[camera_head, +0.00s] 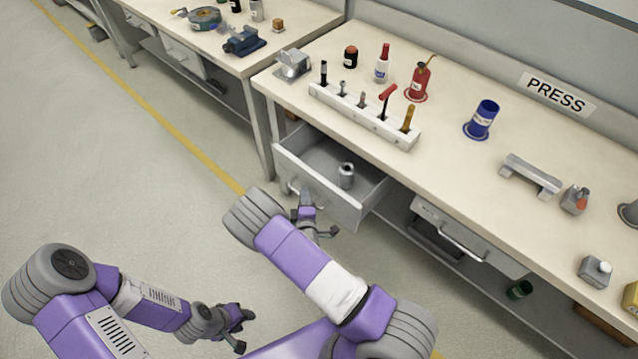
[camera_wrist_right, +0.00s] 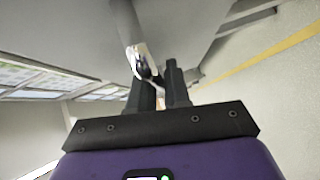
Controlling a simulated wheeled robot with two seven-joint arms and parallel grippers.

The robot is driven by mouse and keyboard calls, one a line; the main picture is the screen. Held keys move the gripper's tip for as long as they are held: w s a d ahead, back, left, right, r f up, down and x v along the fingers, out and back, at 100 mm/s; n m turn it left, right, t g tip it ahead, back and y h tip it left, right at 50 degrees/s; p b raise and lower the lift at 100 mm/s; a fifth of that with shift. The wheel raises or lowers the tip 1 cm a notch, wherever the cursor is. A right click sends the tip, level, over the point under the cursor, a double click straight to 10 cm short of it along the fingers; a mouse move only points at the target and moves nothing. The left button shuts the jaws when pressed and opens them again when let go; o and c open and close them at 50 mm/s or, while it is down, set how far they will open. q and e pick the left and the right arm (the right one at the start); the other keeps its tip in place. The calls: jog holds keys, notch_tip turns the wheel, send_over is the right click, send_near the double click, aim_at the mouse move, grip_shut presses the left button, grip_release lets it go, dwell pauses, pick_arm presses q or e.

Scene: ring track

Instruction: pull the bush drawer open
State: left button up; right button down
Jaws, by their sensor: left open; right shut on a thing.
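The bush drawer (camera_head: 315,178) is pulled out from under the workbench and its inside shows. A grey metal bush (camera_head: 346,175) stands upright in it. My right gripper (camera_head: 308,214) is at the drawer's front face, shut on its handle. In the right wrist view the two dark fingers (camera_wrist_right: 160,90) close around the metal handle (camera_wrist_right: 138,62). In the head view the handle is mostly hidden by the gripper. My left gripper (camera_head: 240,324) is open and empty, low over the floor at the lower left, away from the bench.
A second drawer (camera_head: 462,240), shut, is to the right under the same bench. The floor left of the open drawer is clear.

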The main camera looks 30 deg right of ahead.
jog(key=s+a, duration=0.2)
jog(key=a, duration=0.3)
jog(key=shift+s+a, duration=0.25)
jog(key=shift+a, duration=0.15)
jog(key=c, duration=1.2)
grip_release()
jog(key=p+v, duration=0.1)
jog(key=v, duration=0.6)
jog(key=shift+s, duration=0.25)
jog(key=shift+a, duration=0.1)
